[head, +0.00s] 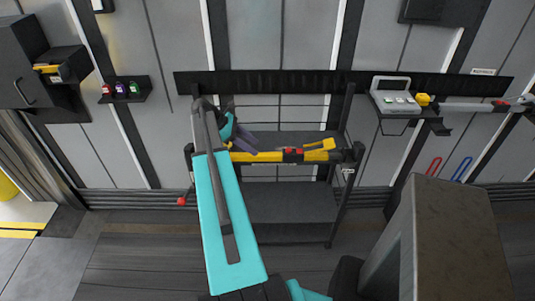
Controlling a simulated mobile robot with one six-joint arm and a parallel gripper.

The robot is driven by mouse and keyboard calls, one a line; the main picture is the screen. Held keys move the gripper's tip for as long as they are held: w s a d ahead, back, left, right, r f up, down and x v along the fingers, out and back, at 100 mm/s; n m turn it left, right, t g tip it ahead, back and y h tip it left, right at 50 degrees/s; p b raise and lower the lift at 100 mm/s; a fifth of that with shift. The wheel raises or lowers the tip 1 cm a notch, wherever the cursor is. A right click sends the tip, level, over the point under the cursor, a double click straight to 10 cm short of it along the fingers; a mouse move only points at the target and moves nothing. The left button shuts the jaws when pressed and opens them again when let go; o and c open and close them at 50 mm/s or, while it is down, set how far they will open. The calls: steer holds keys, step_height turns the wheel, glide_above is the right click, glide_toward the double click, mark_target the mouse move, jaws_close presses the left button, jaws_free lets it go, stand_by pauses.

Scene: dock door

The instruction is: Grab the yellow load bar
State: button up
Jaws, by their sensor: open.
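The yellow load bar (265,157) lies level across the front of a dark rack, with a red part (293,155) near its middle and a yellow lever (320,145) to the right of that. Its left stretch is partly hidden behind my teal arm. My gripper (246,147) is small in view, just above the left half of the bar. It is open, with nothing seen between its fingers. Whether the fingers touch the bar I cannot tell.
The dark rack (290,205) stands against a grey ribbed wall. A shelf with small coloured items (127,90) is at upper left, beside a black cabinet (20,65). A grey case (397,98) sits on a right bracket. A large brown-grey block (455,235) fills the lower right.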

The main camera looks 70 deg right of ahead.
mark_target(264, 154)
steer(key=shift+p+x, duration=0.3)
steer(key=shift+x, duration=1.4)
steer(key=shift+s, duration=0.1)
steer(key=shift+p+x, duration=0.85)
steer(key=shift+x, duration=0.3)
steer(key=shift+p+x, duration=0.45)
steer(key=shift+x, duration=0.95)
steer(key=shift+f, duration=0.1)
steer(key=shift+c, duration=0.4)
jaws_close()
